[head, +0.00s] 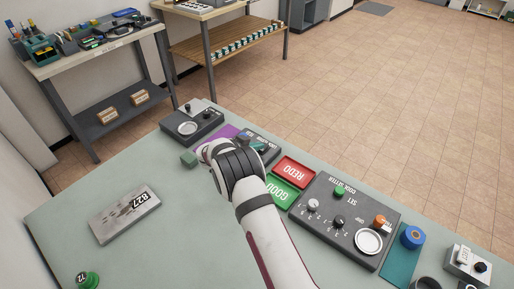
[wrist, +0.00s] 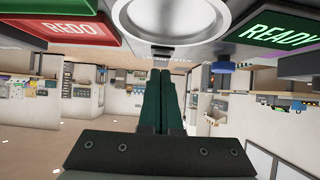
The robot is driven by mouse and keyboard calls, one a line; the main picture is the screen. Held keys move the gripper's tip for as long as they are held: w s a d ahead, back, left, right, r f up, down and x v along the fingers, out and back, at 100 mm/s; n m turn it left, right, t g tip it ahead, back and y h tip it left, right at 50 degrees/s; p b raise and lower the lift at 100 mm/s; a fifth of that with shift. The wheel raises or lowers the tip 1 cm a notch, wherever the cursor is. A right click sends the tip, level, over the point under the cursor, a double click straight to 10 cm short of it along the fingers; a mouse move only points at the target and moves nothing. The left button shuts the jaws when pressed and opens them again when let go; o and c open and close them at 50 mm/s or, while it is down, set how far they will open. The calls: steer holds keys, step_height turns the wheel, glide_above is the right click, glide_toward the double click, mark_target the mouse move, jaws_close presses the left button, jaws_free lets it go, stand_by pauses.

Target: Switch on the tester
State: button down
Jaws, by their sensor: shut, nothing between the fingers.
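In the head view a dark box (head: 266,147), likely the tester, sits beyond the red tray, partly hidden by my arm. A switch on it cannot be made out clearly. My gripper (wrist: 162,73) is shut and empty, its fingertips pointing towards the panel's lettered edge; contact cannot be told. In the head view my wrist hides the fingers.
A red REDO tray (head: 294,171) and a green GOOD tray (head: 283,190) lie beside my arm. A code setter (head: 342,238) with knobs stands to the right. Another dark device (head: 191,124) stands at the far left.

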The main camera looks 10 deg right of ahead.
steer(key=shift+r, duration=0.2)
step_height(320, 180, up, 4)
steer(key=shift+f, duration=0.25)
steer(key=shift+v, duration=0.8)
steer(key=s+a+r, duration=0.2)
steer(key=s+a, duration=0.4)
steer(key=shift+w, duration=0.1)
